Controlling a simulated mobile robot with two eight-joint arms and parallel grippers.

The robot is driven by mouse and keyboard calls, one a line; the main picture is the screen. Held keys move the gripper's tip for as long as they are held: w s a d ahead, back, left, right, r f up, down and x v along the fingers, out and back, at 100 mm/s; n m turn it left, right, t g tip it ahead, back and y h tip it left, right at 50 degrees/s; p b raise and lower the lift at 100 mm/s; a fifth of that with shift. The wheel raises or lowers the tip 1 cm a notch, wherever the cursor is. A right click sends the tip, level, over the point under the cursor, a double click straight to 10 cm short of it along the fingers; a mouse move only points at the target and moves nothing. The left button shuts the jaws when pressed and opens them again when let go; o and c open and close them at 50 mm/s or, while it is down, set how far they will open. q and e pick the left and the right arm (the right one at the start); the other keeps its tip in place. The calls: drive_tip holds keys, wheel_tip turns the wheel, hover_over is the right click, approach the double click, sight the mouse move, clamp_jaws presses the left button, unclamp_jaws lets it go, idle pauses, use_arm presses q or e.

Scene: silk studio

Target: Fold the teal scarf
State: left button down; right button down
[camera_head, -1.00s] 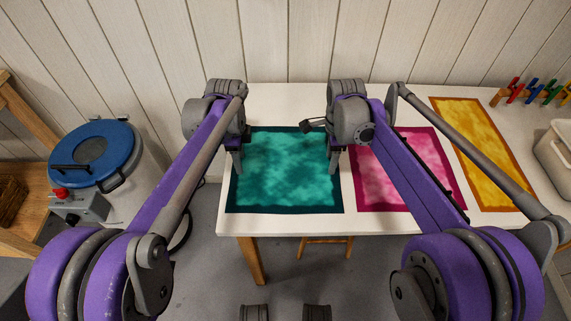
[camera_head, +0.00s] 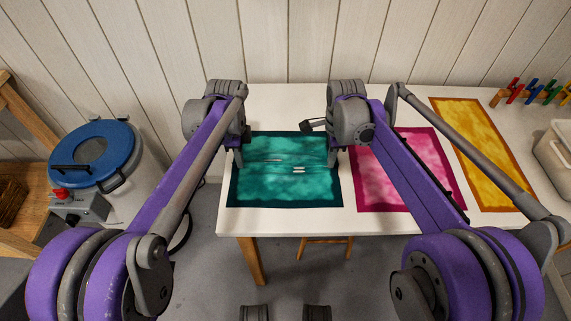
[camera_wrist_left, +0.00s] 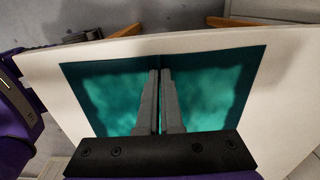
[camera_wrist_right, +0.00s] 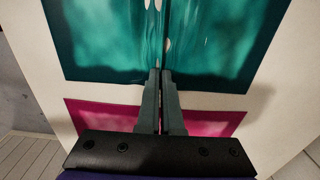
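The teal scarf (camera_head: 285,190) lies on the white table with a darker teal border. A narrow crease runs across its middle from left to right, with small white slivers along it. My left gripper (camera_head: 238,160) is shut on the scarf at the left edge, about midway along it. My right gripper (camera_head: 333,160) is shut on the right edge at the same level. In the left wrist view the scarf (camera_wrist_left: 210,100) gathers into a dark line between the closed fingers (camera_wrist_left: 159,75). In the right wrist view the pinched line of the scarf (camera_wrist_right: 215,45) runs away from the fingers (camera_wrist_right: 161,75).
A pink scarf (camera_head: 400,185) lies just right of the teal one, under my right arm. A yellow scarf (camera_head: 490,160) lies further right on the table (camera_head: 275,103). A coloured rack (camera_head: 535,92) and a pale bin (camera_head: 555,150) stand at the right end.

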use_arm(q)
drive_tip(key=shift+r, duration=0.15)
use_arm(e)
drive_tip(key=shift+r, duration=0.1)
